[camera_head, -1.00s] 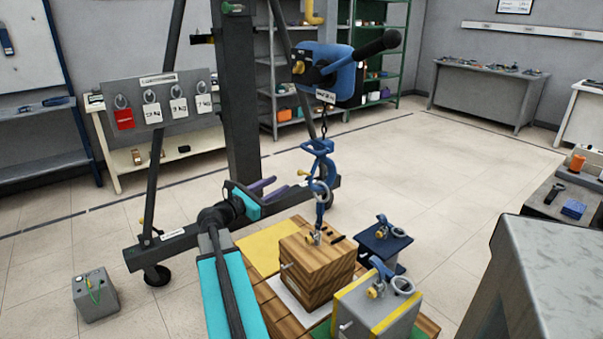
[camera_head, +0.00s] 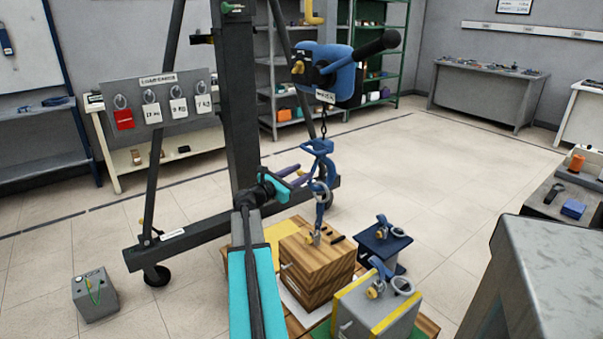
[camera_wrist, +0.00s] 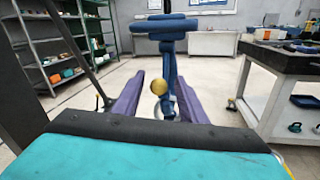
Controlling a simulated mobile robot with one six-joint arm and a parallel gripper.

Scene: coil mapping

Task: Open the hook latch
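A blue hook (camera_head: 320,172) hangs on a chain from the blue hoist. Its lower part meets a metal ring (camera_head: 319,188) above the wooden crate (camera_head: 316,266). In the wrist view the hook's blue shank (camera_wrist: 170,68) stands upright ahead, with a round brass knob (camera_wrist: 158,85) on it, probably part of the latch. My gripper (camera_wrist: 157,98) has two purple fingers, spread apart and empty. The knob shows in the gap between them. In the head view my gripper (camera_head: 298,173) is just left of the hook, apparently not touching. The latch itself is too small to make out.
A grey block with yellow edges (camera_head: 375,312) and a dark blue stand (camera_head: 384,243) sit right of the crate. The dark gantry post (camera_head: 237,110) rises behind my arm. A grey bench (camera_head: 550,270) is at right; open floor lies behind.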

